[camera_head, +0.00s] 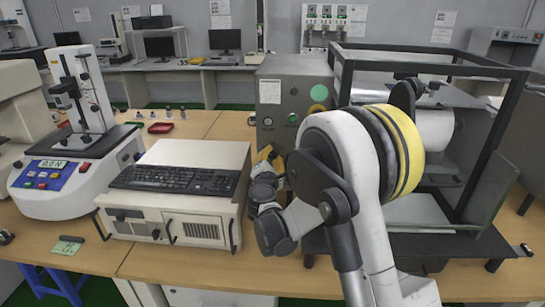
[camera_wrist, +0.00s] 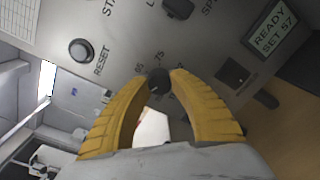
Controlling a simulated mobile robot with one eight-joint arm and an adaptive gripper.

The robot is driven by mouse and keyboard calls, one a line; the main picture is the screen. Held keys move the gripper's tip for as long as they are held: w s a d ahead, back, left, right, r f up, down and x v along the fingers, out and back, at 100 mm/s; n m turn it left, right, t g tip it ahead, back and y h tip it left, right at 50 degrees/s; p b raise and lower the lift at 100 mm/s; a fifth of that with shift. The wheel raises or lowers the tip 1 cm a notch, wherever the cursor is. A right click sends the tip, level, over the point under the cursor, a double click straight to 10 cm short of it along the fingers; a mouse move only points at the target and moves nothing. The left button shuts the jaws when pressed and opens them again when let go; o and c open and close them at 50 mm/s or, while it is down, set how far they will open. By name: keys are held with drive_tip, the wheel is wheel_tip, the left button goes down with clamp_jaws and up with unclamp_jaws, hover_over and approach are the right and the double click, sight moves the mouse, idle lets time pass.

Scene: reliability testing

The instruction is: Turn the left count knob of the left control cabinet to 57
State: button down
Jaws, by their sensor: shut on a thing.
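The left control cabinet (camera_head: 272,95) is a grey-green box on the table, left of a black-framed machine. My gripper (camera_head: 268,156) is at the lower part of its front face. In the wrist view my gripper's yellow fingers (camera_wrist: 159,84) are shut on a small dark round knob (camera_wrist: 158,79), one on each side. Scale numbers such as 65 and 75 show beside this knob, partly hidden by the fingers. A small display (camera_wrist: 271,29) on the panel reads READY and SET 57. I cannot make out the knob's pointer.
On the panel, a RESET button (camera_wrist: 81,51), another dark knob (camera_wrist: 178,8) and a dark switch (camera_wrist: 232,73) lie near the fingers. A beige computer unit (camera_head: 180,210) with a black keyboard stands left of my arm. The black-framed machine (camera_head: 432,55) stands right.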

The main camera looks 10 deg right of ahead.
idle(0.4)
drive_tip(key=c, duration=1.1)
unclamp_jaws()
drive_tip(key=shift+s, duration=0.1)
drive_tip(key=v, duration=1.1)
drive_tip(key=shift+s+a, duration=0.15)
drive_tip(key=shift+s, duration=0.25)
